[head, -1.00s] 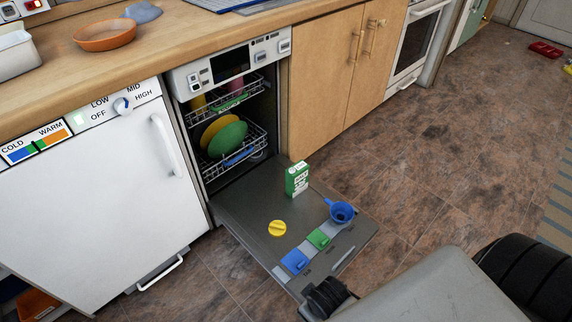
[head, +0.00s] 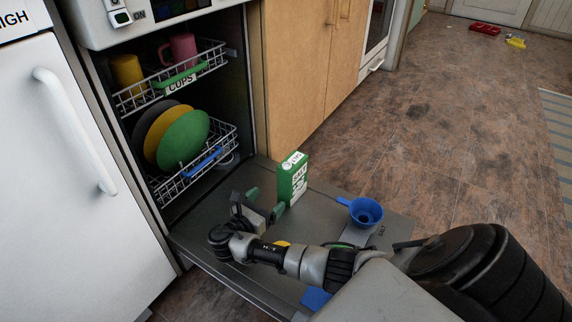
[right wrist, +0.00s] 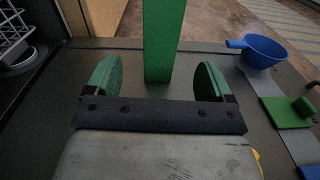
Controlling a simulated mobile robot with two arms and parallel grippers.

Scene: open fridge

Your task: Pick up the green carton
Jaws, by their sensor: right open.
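The green carton (head: 293,179), with a white top and a SALT label, stands upright on the open dishwasher door (head: 215,232). My right gripper (head: 265,203) is open just left of the carton in the head view, low over the door. In the right wrist view, the carton (right wrist: 163,40) rises straight ahead, between the lines of the two green fingertips (right wrist: 158,80). The carton's base sits about level with the fingertips, and I cannot tell if it is between them. Its top is cut off there. My left gripper is not in view.
The dishwasher racks (head: 222,138) hold plates and cups behind. My right arm hides part of the door's yellow, green and blue parts. Wooden cupboards (head: 305,60) stand behind the carton.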

